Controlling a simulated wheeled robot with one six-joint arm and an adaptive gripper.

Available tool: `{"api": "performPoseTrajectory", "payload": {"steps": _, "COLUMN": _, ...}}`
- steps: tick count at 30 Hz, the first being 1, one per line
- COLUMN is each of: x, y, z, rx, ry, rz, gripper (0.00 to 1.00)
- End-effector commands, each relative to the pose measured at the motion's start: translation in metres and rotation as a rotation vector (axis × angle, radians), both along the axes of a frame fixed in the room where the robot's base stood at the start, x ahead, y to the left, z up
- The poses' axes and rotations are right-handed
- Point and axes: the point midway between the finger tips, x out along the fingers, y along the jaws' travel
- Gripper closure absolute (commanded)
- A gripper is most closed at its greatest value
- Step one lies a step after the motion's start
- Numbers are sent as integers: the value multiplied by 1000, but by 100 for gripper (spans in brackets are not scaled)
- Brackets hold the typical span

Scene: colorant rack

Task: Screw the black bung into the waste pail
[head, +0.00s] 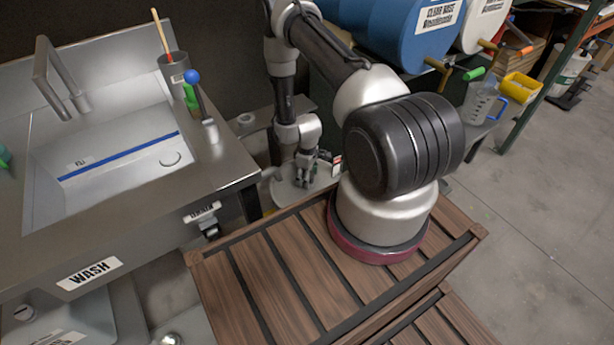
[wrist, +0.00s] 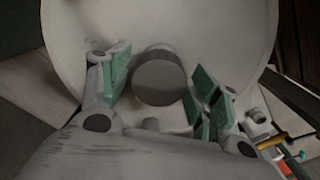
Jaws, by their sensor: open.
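In the wrist view, a dark grey round cylinder, which looks like the bung (wrist: 158,78), stands on a wide pale round surface that looks like the waste pail's top (wrist: 215,35). My gripper (wrist: 160,84) is open, with one green-padded finger on each side of the bung and a gap on both sides. I cannot tell how deep the bung sits. In the head view, my gripper (head: 304,183) points down over the pale pail top (head: 284,194), beside the bench. The bung is not clear there, hidden by the gripper or too small.
A steel sink bench (head: 120,205) with a WASH label stands at the left. A wooden slatted surface (head: 265,285) lies in front. Blue and white drums (head: 415,40) are at the back. A measuring jug (head: 478,102) and yellow bin (head: 521,87) are at the right. Open floor lies beyond.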

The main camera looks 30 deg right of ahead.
Motion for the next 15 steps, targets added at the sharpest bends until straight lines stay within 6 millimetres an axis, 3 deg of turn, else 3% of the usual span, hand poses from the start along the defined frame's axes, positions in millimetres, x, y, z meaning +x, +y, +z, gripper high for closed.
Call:
{"api": "performPoseTrajectory", "payload": {"steps": 9, "x": -1, "y": 0, "z": 0, "rx": 0, "ry": 0, "rz": 568, "gripper": 37}}
{"api": "performPoseTrajectory", "payload": {"steps": 15, "x": -2, "y": 0, "z": 0, "rx": 0, "ry": -1, "rz": 697, "gripper": 37}}
